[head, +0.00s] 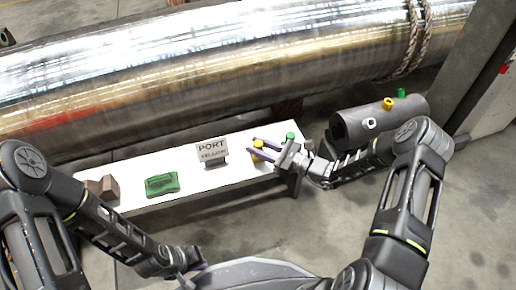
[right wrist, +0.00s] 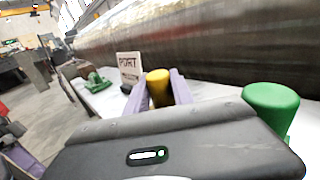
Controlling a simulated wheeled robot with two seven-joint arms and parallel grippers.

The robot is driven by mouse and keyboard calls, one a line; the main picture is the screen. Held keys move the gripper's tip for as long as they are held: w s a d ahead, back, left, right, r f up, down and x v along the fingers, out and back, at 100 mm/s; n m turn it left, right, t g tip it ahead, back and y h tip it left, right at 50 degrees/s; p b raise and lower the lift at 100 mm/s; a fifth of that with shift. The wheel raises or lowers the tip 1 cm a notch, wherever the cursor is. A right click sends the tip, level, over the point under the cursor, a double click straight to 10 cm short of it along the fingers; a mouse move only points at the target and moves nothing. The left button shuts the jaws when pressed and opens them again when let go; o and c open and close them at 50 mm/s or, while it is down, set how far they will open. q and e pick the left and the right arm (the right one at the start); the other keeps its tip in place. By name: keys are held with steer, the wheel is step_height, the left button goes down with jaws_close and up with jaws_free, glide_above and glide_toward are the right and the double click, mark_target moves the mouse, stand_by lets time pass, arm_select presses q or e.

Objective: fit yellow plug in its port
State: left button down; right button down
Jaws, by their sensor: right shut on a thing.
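The yellow plug (head: 258,144) stands at the right end of the white bench, and it also shows in the right wrist view (right wrist: 158,76). My right gripper (head: 256,149) is shut on it, with one purple finger on each side in the right wrist view (right wrist: 160,92). The plug's lower part is hidden. A dark grey barrel (head: 352,127) lies to the right, bearing a yellow fitting (head: 388,104), a green fitting (head: 401,93) and a white ring (head: 370,124). My left gripper (head: 196,268) is low in the head view, away from the plug; its opening is unclear.
A green plug (head: 291,136) stands right beside my right gripper, also in the right wrist view (right wrist: 271,103). The white bench (head: 135,168) bears a sign reading PORT YELLOW (head: 212,149), a green object (head: 162,184) and brown blocks (head: 103,188). A large metal cylinder (head: 200,65) lies behind.

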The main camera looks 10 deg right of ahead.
mark_target(258, 143)
stand_by(0.3)
step_height(258, 143, up, 10)
steer(key=p, duration=0.4)
steer(key=shift+p, duration=0.3)
stand_by(0.3)
